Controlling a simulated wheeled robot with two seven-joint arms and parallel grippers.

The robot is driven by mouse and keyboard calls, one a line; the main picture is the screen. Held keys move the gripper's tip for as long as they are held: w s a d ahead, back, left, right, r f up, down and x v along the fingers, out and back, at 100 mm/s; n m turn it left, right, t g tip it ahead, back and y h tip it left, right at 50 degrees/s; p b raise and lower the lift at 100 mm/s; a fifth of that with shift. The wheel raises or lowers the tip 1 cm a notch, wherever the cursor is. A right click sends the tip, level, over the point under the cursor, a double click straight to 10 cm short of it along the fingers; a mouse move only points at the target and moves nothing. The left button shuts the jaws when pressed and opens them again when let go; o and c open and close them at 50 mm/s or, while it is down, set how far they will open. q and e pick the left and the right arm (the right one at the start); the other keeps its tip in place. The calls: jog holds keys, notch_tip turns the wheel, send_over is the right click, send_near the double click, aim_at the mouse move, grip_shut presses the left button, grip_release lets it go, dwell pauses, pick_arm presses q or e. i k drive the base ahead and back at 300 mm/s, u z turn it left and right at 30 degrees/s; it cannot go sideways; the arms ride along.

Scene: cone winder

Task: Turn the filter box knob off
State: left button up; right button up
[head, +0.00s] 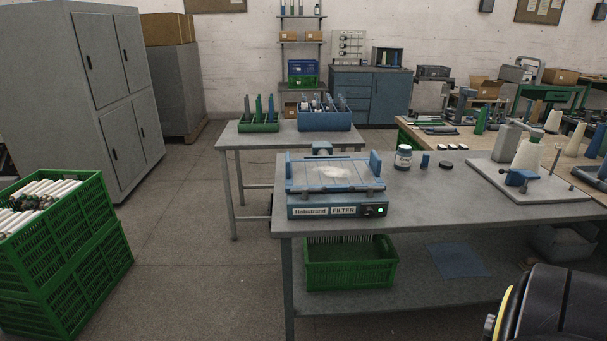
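The filter box (300,211) is a low blue-grey unit labelled FILTER, with pale fluff on its top. It sits at the front left corner of the grey table. A small dark knob (368,211) is on its front panel, right of the label. A green light (380,210) glows beside the knob. The knob is too small for me to tell its turned position. Neither gripper is in view. A black and yellow part at the bottom right looks like my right arm.
The grey table (440,205) also holds a jar (403,157) and a white cone (527,155) on a stand. A green crate (350,275) is on the shelf below. Stacked green crates (75,250) stand at left. The floor between is clear.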

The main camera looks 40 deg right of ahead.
aim_at(368, 211)
jog(key=z, duration=0.75)
jog(key=i, duration=1.45)
jog(key=z, duration=1.35)
